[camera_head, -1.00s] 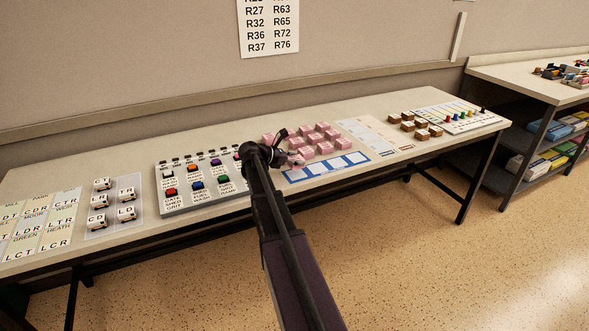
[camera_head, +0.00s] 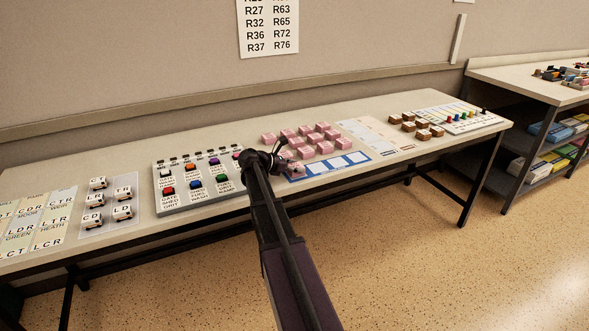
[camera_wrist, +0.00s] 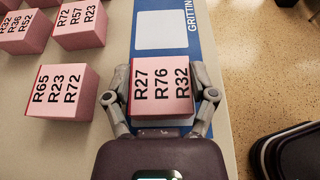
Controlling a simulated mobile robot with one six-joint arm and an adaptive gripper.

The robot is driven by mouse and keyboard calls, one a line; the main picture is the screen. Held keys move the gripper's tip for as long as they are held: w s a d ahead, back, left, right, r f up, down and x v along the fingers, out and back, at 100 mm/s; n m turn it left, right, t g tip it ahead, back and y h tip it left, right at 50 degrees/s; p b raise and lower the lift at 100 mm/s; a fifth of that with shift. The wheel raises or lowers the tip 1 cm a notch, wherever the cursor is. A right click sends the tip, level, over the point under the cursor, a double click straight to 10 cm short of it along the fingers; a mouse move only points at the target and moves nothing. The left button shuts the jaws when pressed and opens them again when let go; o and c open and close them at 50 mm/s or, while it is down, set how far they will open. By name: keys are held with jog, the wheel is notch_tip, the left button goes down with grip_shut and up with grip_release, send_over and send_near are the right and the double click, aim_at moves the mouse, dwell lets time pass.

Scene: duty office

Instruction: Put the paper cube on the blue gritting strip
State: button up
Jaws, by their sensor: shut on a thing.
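My gripper (camera_wrist: 163,95) is shut on a pink paper cube (camera_wrist: 163,78) marked R27, R76, R32 in the wrist view. The held cube is over or on the near part of the blue gritting strip (camera_wrist: 207,65); I cannot tell whether it touches. The strip has white squares and the lettering "GRITTIN" in the wrist view. In the head view, the strip (camera_head: 368,156) lies along the table's front edge, and my gripper (camera_head: 290,167) is at its left end. The held cube is mostly hidden there.
Several other pink cubes (camera_head: 307,143) stand behind the strip; one marked R65, R23, R72 (camera_wrist: 62,91) is close left of my gripper. A button panel (camera_head: 200,207) lies to the left, brown blocks (camera_head: 422,134) to the right. The strip's visible white squares are empty.

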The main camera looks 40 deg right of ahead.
jog(key=shift+f, duration=0.1)
jog(key=o, duration=1)
jog(key=shift+o, duration=0.2)
jog(key=shift+a+r, duration=0.15)
jog(key=shift+r, duration=0.1)
jog(key=p+v, duration=0.4)
jog(key=v, duration=0.6)
jog(key=shift+w+a+r, duration=0.15)
jog(key=shift+a, duration=0.1)
jog(key=shift+w+a+r, duration=0.1)
jog(key=shift+a, duration=0.4)
